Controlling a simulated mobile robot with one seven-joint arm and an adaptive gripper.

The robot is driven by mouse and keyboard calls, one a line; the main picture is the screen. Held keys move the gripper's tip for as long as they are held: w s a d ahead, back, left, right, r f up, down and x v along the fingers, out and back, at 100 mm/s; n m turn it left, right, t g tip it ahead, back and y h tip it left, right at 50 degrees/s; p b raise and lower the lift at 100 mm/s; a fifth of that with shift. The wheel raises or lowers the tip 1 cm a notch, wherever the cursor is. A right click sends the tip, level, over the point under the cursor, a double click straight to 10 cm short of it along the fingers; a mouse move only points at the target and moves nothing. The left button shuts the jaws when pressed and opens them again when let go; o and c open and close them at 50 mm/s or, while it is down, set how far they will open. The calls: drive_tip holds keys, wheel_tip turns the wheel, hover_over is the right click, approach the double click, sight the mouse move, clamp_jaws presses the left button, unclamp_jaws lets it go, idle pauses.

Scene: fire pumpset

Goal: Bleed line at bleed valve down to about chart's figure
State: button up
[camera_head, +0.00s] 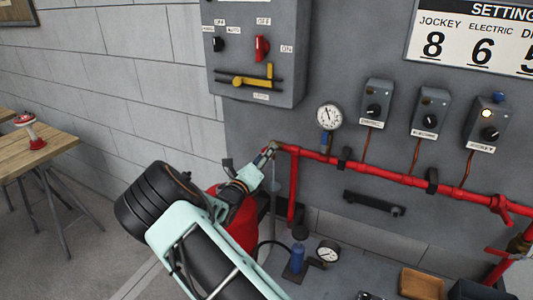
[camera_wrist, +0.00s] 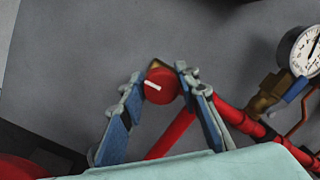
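The bleed valve's red round knob (camera_wrist: 160,86) with a white pointer mark shows in the wrist view, at the end of the red pipe. My gripper (camera_wrist: 160,76) has its blue fingers on either side of the knob, with a slight gap at the left finger. In the head view my gripper (camera_head: 268,156) is at the pipe's left end and hides most of the valve. The line gauge (camera_head: 329,116) has its needle pointing up, slightly left; its figures are too small to read. The settings chart (camera_head: 475,38) shows jockey 8, electric 6 and a third figure, partly cut off.
Several switch boxes (camera_head: 376,104) hang above the red pipe (camera_head: 385,174); the right one (camera_head: 487,124) has a lit lamp. A grey panel (camera_head: 255,50) is above my gripper. A small gauge (camera_head: 327,253) and a blue cylinder (camera_head: 298,257) stand below. A wooden table (camera_head: 35,155) is left.

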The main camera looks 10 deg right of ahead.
drive_tip(key=o, duration=0.3)
drive_tip(key=v, duration=1.2)
